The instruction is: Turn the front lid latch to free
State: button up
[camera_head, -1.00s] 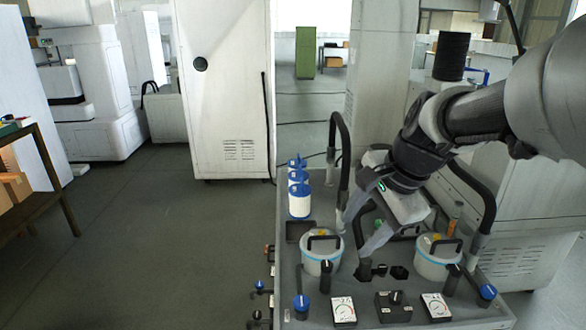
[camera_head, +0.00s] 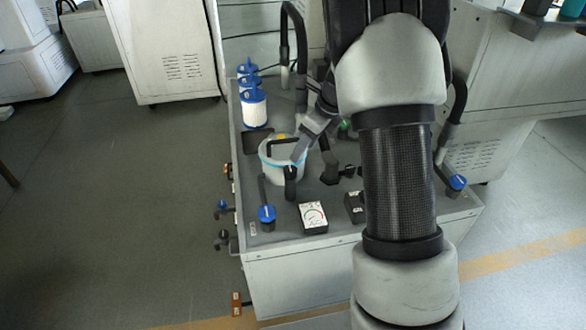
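A white tub (camera_head: 269,166) with a blue band, a black bar handle and a yellow spot on its lid stands on the grey cart top. A black upright piece (camera_head: 290,186) stands at its front; I cannot tell whether this is the front lid latch. My gripper (camera_head: 300,155) is at the tub's right side, with a grey finger slanting down towards the lid edge and the black piece. Contact is not clear. My forearm hides much of the gripper, so its opening cannot be made out. The second tub is hidden behind my arm.
Blue-capped white bottles (camera_head: 254,108) stand at the cart's back left. A blue knob (camera_head: 267,214) and a dial gauge (camera_head: 313,216) are at the front. Black hoses (camera_head: 294,40) rise behind. The floor (camera_head: 130,190) left of the cart is clear.

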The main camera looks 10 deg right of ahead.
aim_at(291, 169)
jog(key=b+x, duration=0.2)
jog(key=x, duration=0.8)
jog(key=shift+c, duration=0.2)
jog(key=shift+r, duration=0.1)
jog(key=c, duration=1)
